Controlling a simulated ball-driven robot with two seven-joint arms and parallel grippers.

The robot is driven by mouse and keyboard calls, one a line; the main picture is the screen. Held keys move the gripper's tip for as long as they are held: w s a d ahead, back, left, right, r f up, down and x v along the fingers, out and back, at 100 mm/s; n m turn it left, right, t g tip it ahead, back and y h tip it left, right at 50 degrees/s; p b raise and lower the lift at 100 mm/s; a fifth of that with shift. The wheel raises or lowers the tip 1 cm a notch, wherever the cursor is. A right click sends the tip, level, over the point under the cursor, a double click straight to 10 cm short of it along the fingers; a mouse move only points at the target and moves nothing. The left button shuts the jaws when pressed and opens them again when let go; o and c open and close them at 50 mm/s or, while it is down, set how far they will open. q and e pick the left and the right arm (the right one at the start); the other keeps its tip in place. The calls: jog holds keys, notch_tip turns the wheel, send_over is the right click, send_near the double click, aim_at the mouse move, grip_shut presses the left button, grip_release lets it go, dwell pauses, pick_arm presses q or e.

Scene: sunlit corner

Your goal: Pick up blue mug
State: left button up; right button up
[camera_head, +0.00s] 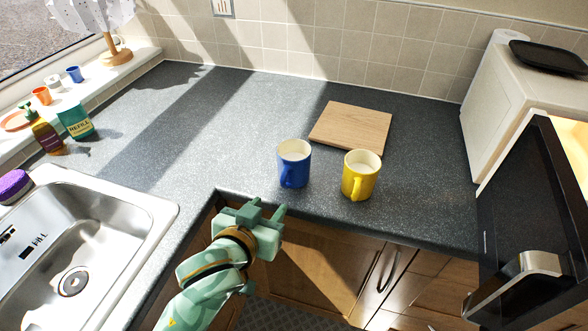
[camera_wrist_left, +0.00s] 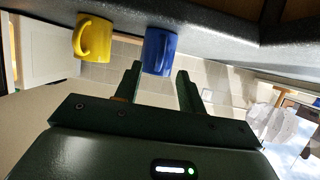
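The blue mug (camera_head: 293,165) stands upright on the dark worktop near its front edge in the head view, its handle toward me. My left gripper (camera_head: 268,207) is just in front of the worktop edge, below and left of the mug, and apart from it. In the left wrist view the left gripper's two fingers (camera_wrist_left: 158,88) are spread with nothing between them. The blue mug (camera_wrist_left: 160,50) shows beyond the fingertips there, upside down in the picture. My right gripper is in neither view.
A yellow mug (camera_head: 360,176) stands close to the right of the blue mug. A wooden board (camera_head: 350,129) lies behind them. A steel sink (camera_head: 75,235) is at left, and an open dark microwave door (camera_head: 530,220) is at right. The worktop left of the mugs is clear.

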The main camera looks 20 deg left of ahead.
aim_at(283, 187)
pick_arm(q)
jog(key=b+x, duration=0.1)
jog(key=x, duration=0.4)
jog(key=b+x, duration=0.2)
jog(key=x, duration=0.3)
jog(key=shift+a+f, duration=0.2)
jog(key=shift+a, duration=0.05)
jog(key=shift+w, duration=0.15)
jog(key=shift+r, duration=0.1)
grip_shut()
